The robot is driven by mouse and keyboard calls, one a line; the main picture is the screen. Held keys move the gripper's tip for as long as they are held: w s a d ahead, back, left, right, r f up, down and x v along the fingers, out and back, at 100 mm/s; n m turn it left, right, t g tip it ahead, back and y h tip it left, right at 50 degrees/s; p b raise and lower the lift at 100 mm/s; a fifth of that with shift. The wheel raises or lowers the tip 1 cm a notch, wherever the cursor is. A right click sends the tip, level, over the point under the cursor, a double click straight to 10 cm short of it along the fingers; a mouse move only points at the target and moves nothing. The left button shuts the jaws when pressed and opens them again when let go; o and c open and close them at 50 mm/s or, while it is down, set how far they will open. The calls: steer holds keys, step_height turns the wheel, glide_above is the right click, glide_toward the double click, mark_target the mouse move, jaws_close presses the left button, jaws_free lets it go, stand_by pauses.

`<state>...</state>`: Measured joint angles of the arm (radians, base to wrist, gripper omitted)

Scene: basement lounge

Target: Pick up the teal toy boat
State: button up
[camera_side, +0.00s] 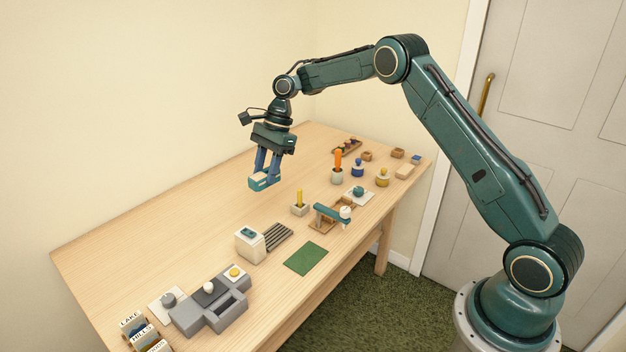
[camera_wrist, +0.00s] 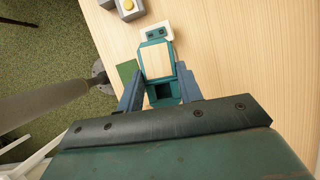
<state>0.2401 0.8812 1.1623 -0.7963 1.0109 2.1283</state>
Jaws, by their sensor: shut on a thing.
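The teal toy boat (camera_side: 263,181) hangs in the air above the wooden table, between the fingertips of my gripper (camera_side: 268,168). It shows a teal hull and a pale part. In the wrist view the boat (camera_wrist: 157,60) has a pale wood-coloured deck with a teal rim and a hollow teal part nearer the palm. The two blue fingers of my gripper (camera_wrist: 160,88) press on its sides. Nothing else touches the boat.
Below stand a white box with a teal top (camera_side: 249,244), a grey slatted piece (camera_side: 278,235), a green mat (camera_side: 305,258) and a grey block unit (camera_side: 209,305). Pots and small blocks (camera_side: 397,153) crowd the back right. The table's left side (camera_side: 150,235) is clear.

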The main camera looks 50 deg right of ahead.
steer(key=shift+r, duration=0.7)
steer(key=shift+d, duration=0.1)
